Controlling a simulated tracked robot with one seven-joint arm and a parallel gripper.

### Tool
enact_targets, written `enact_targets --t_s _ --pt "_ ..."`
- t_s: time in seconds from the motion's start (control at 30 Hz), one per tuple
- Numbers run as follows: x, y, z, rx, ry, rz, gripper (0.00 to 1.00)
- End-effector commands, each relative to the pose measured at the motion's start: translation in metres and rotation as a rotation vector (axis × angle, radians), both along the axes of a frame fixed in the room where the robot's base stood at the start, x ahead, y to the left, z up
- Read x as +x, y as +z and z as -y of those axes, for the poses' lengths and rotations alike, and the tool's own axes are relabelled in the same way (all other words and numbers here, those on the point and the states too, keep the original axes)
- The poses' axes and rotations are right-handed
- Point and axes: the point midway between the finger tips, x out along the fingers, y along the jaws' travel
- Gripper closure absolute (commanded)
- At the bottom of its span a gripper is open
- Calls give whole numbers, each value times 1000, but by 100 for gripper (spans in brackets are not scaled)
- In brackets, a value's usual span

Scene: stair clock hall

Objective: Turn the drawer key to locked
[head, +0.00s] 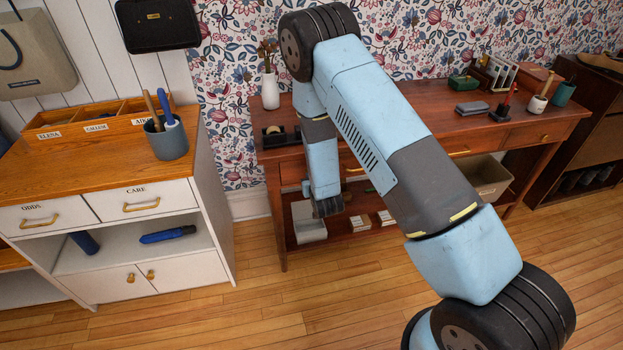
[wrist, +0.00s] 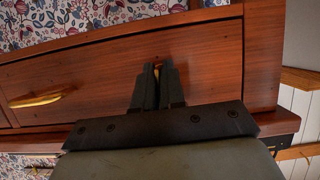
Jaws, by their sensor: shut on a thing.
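The drawer (wrist: 205,65) is reddish-brown wood and fills much of the wrist view. A brass handle (wrist: 40,98) shows on its front at the left. My gripper (wrist: 157,72) is at the drawer front, its two dark fingers shut on the drawer key (wrist: 157,72). Only a small golden bit of the key shows between the fingertips, so I cannot tell which way it is turned. In the head view the wooden desk (head: 530,128) stands against the wallpaper, and my arm hides part of its front and left drawer.
A white cabinet (head: 215,225) with an orange-brown top stands left of the desk. A grey pen cup (head: 168,140) is on it. A white vase (head: 270,92) and a tape dispenser (head: 275,136) stand on the desk's left end. The wooden floor (head: 260,310) in front is clear.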

Motion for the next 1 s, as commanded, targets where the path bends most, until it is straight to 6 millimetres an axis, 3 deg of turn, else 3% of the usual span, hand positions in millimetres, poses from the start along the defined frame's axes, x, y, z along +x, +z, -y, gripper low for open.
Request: enact_targets --t_s 0.5,0.53,0.7,1.0 --pt "-2 -2 -1 15 2 -11 100" --pt "-2 -2 -1 15 2 -11 88" --pt "-1 -1 0 15 2 -8 71" --pt "-2 0 0 16 1 -6 70"
